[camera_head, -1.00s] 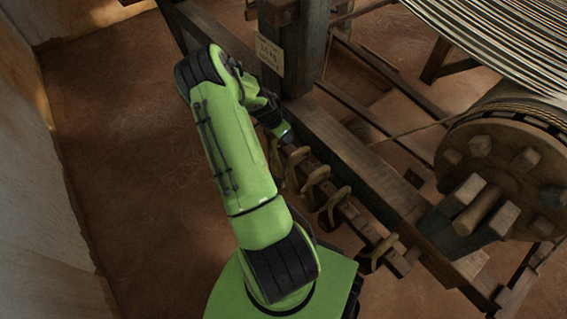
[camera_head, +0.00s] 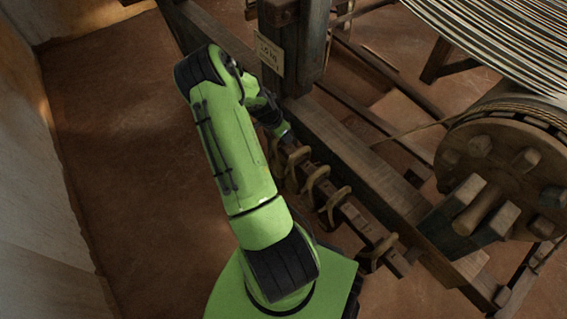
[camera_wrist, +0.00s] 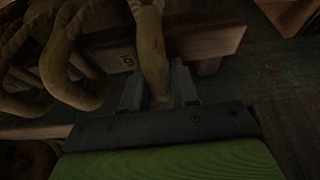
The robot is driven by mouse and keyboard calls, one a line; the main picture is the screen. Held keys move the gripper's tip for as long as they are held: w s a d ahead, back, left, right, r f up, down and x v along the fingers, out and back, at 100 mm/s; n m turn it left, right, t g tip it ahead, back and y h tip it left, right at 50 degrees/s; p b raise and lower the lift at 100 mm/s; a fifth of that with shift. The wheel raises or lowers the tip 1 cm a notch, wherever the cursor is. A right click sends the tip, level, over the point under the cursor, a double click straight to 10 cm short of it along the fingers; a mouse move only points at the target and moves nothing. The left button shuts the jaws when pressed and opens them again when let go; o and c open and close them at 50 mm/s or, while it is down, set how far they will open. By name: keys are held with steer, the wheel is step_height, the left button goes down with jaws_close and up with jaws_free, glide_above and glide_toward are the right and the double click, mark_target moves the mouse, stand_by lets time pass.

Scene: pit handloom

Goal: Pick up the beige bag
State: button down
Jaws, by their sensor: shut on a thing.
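The beige bag (camera_wrist: 151,45) shows in the wrist view as a long, narrow tan shape running down between my fingers. My gripper (camera_wrist: 157,88) is shut on it, with one grey finger on each side. The bag's upper end leaves the top of the picture, so its full shape is not seen. In the head view my gripper (camera_head: 284,132) is at the far end of a row of tan loops on a dark wooden rail. There the held bag cannot be told apart from the arm and the loops.
Several tan loops (camera_head: 316,183) hang along the dark rail (camera_head: 352,215), close to my gripper; thick tan coils (camera_wrist: 62,60) crowd the left of the wrist view. A wooden post (camera_head: 296,45) stands behind. A large wooden roller (camera_head: 515,165) is at right. The floor at left is clear.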

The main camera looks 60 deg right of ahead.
steer(key=shift+r, duration=0.1)
steer(key=shift+d+r+p, duration=0.1)
steer(key=shift+r+p, duration=0.6)
steer(key=shift+r, duration=1.1)
steer(key=w+a+p, duration=0.1)
steer(key=w+a, duration=0.3)
steer(key=a, duration=0.4)
steer(key=w+a+p, duration=0.1)
steer(key=w+a, duration=0.3)
steer(key=a, duration=0.4)
steer(key=shift+w+a, duration=0.1)
steer(key=shift+w, duration=0.05)
